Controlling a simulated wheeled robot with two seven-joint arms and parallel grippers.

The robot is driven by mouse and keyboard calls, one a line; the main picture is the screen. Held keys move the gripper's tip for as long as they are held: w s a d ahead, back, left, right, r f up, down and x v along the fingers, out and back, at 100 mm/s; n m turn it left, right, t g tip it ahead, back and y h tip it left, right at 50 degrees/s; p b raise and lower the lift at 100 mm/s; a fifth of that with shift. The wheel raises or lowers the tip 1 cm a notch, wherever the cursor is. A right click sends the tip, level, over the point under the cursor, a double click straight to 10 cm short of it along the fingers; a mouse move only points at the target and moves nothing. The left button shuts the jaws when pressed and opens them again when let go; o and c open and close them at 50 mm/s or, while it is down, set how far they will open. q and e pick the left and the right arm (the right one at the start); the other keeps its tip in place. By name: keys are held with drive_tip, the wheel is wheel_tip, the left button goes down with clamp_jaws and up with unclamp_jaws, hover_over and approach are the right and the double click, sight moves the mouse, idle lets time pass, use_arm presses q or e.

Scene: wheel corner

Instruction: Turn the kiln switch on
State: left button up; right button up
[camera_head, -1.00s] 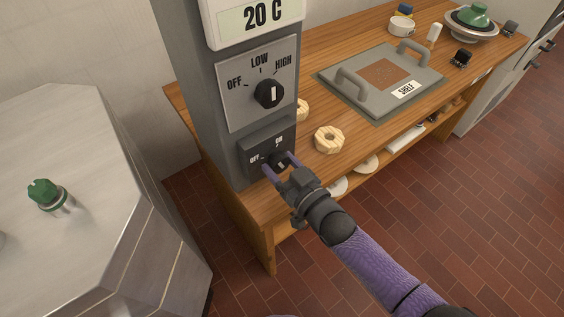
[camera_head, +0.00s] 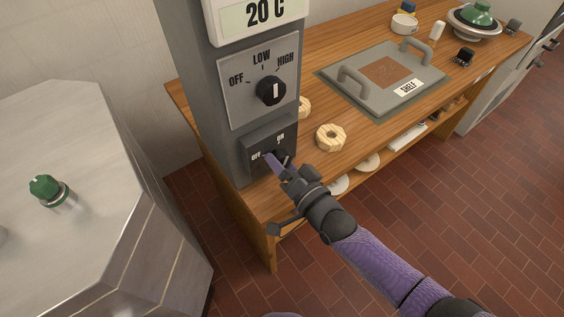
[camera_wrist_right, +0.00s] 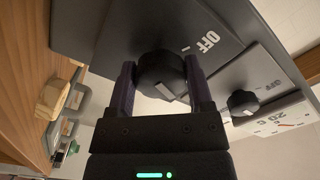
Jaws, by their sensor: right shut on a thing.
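The kiln switch is a black knob on a small grey box (camera_head: 250,147) low on the grey column, with OFF at its left and ON at its upper right. My right gripper (camera_head: 278,159) is shut on the switch knob and partly hides it in the head view. In the right wrist view the black knob (camera_wrist_right: 160,73) sits between the two purple fingers of my right gripper (camera_wrist_right: 162,88), with OFF to its right. My left gripper is not in view.
Above the switch are a larger dial (camera_head: 270,91) marked OFF, LOW, HIGH and a display (camera_head: 265,12) reading 20 C. A grey metal body (camera_head: 80,140) stands at left.

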drive_tip(key=shift+m, duration=0.5)
drive_tip(key=o, duration=1.3)
drive_tip(key=shift+c, duration=0.2)
drive_tip(key=p+v, duration=0.2)
drive_tip(key=v, duration=0.8)
